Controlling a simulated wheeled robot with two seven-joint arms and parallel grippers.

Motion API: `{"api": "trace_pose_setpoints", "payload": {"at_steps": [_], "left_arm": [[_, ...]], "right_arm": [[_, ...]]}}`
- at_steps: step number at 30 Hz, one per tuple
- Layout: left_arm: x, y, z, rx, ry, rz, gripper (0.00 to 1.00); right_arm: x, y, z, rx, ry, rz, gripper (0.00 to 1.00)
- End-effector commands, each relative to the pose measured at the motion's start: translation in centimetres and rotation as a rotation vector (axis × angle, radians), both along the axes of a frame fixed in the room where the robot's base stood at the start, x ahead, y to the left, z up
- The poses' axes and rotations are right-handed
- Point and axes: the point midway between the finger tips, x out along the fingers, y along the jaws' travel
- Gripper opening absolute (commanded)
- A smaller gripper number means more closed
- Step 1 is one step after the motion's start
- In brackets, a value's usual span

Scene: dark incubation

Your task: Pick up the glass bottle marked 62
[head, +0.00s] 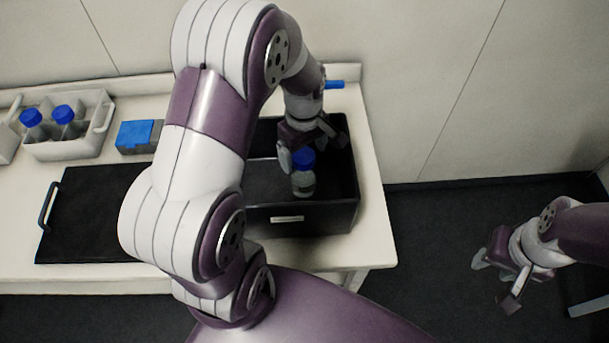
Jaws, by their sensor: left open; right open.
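A glass bottle (303,182) with a blue cap stands upright inside the black box (348,210), towards its right part. No number can be read on it from here. My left gripper (304,155) is open, pointing down at the bottle's cap, with its fingers close to the cap; I cannot tell whether they touch it. My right gripper (493,280) is open and empty, over the dark floor to the right of the bench. My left arm hides the left part of the box.
A white carrier (66,148) with two blue-capped bottles stands at the back left. A blue-topped block (135,135) is beside it. A black lid or tray with a handle (90,215) lies on the bench (378,235). A blue item (335,85) lies at the back edge.

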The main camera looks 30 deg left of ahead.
Motion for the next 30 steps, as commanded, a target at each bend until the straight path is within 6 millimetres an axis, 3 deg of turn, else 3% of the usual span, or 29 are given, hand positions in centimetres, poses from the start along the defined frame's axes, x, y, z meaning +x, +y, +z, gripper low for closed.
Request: {"api": "trace_pose_setpoints", "payload": {"at_steps": [6,13,21,30], "left_arm": [[0.1,0.0,-3.3,0.000,0.001,0.000,0.89],[0.1,0.0,-3.6,0.000,-0.001,-0.001,0.89],[0.1,0.0,-3.6,0.000,0.000,-0.001,0.01],[0.2,0.0,-2.9,0.001,-0.004,-0.001,0.00]], "right_arm": [[0.0,0.0,0.6,0.000,0.000,0.000,0.45],[0.0,0.0,0.6,0.000,0.000,0.000,0.45],[0.0,0.0,0.6,0.000,0.000,0.000,0.45],[0.0,0.0,0.5,0.000,0.000,0.000,0.45]]}}
